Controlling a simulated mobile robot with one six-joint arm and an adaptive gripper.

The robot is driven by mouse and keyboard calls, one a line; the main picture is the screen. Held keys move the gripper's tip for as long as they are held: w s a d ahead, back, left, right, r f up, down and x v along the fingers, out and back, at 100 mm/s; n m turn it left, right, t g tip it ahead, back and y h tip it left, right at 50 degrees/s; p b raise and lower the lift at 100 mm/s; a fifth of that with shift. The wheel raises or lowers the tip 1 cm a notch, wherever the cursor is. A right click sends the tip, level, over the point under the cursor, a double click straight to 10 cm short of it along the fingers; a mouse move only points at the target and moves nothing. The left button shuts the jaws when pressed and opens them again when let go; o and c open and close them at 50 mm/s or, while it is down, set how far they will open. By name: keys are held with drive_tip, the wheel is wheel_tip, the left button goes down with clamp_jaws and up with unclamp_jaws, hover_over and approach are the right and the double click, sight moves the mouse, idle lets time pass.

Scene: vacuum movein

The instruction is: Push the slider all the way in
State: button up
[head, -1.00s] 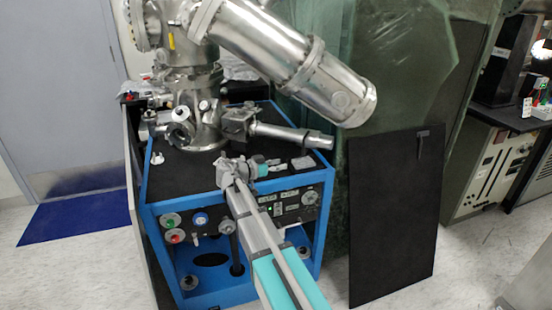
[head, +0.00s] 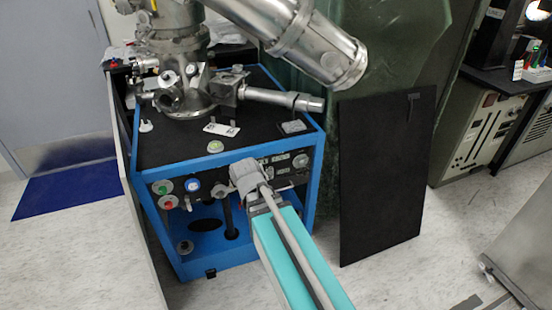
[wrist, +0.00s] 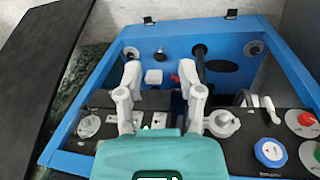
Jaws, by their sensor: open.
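The likely slider is a horizontal metal rod with a thick end (head: 285,99), sticking out to the right from the steel vacuum chamber (head: 185,75). I cannot tell how far in it is. It does not show clearly in the wrist view. My gripper (wrist: 162,72) is open and empty, its two grey fingers spread in front of the blue cart's front panel.
The blue cart (head: 318,150) has a black top and a panel of knobs, including a blue dial (wrist: 270,152) and a red button (wrist: 307,119). A black board (head: 385,175) stands right of the cart. A large steel cylinder (head: 315,50) hangs above the rod. Floor in front is clear.

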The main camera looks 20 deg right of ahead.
drive_tip(key=s+a+n+y, duration=0.1)
drive_tip(key=s+a, duration=0.1)
drive_tip(key=shift+s+a+f+n+y, duration=0.2)
drive_tip(key=shift+a+n+y, duration=0.1)
drive_tip(key=shift+n+y, duration=0.1)
idle(0.3)
